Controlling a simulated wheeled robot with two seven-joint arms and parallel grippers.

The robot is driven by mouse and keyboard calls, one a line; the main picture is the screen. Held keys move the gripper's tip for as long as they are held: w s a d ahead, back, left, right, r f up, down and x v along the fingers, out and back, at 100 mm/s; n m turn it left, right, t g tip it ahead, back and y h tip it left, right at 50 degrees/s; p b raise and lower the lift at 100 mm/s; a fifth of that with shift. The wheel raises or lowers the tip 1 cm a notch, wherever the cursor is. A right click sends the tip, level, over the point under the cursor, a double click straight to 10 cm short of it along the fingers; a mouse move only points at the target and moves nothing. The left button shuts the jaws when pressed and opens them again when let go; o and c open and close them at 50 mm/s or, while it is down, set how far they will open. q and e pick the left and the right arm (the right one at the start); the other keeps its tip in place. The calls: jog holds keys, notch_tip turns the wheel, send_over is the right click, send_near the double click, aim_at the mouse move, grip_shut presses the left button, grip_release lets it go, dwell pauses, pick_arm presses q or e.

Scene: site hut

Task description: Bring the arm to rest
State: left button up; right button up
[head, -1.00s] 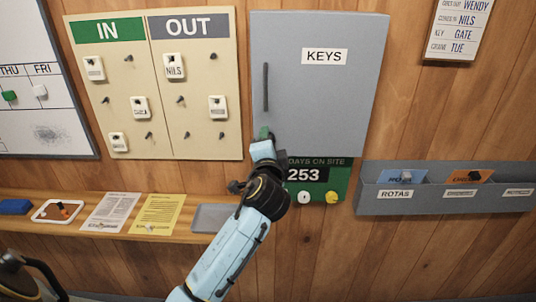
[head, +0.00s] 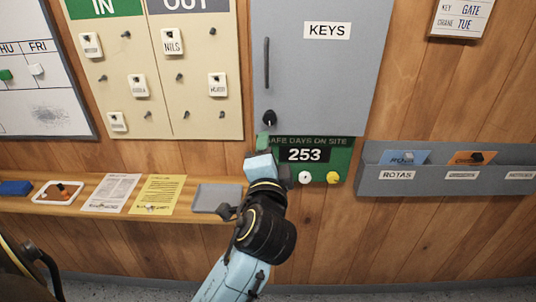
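My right arm reaches up from the bottom middle. Its gripper (head: 262,148) is in front of the left end of the green "safe days on site" sign (head: 342,161), just below the grey KEYS cabinet (head: 315,75). The cabinet door looks closed, and its black knob (head: 269,118) shows clear above the gripper. The fingertips are seen from behind and partly hidden by the wrist, so I cannot tell whether they are open or shut. Part of my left arm shows at the lower left edge; its gripper is not in view.
A wooden shelf (head: 105,220) holds a grey tray (head: 217,198), papers and a blue block (head: 15,188). The IN/OUT board (head: 158,105) with several tags hangs above it. A grey rota rack (head: 445,183) juts out at right. Bare wood wall lies below the sign.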

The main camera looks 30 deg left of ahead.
dwell(0.3)
pick_arm(q)
jog(key=w+d+f+m+g+h+b, duration=0.1)
jog(key=w+d+f+h, duration=0.1)
jog(key=f, duration=0.9)
jog(key=w+d+f+m+g+h+b, duration=0.1)
jog(key=d+f+h, duration=0.2)
jog(key=f, duration=0.7)
jog(key=s+d+f+n+g+h+b, duration=0.15)
jog(key=s+f, duration=0.25)
jog(key=f, duration=0.8)
jog(key=s+f+m+g+h+p, duration=0.1)
jog(key=s+f+g, duration=0.25)
jog(key=f, duration=0.85)
jog(key=s+a+f+n+g+h+b, duration=0.15)
jog(key=s+f+n+g, duration=0.25)
jog(key=s+f, duration=1.4)
jog(key=s+a+f+n+g, duration=0.1)
jog(key=s+f+n, duration=0.1)
jog(key=s, duration=0.7)
jog(key=s+a+f+n+g+b, duration=0.1)
jog(key=s+f, duration=0.3)
jog(key=s, duration=0.5)
jog(key=shift+s+a+f+n+g, duration=0.15)
jog(key=shift+a+f+n+g, duration=0.25)
jog(key=shift+g, duration=0.3)
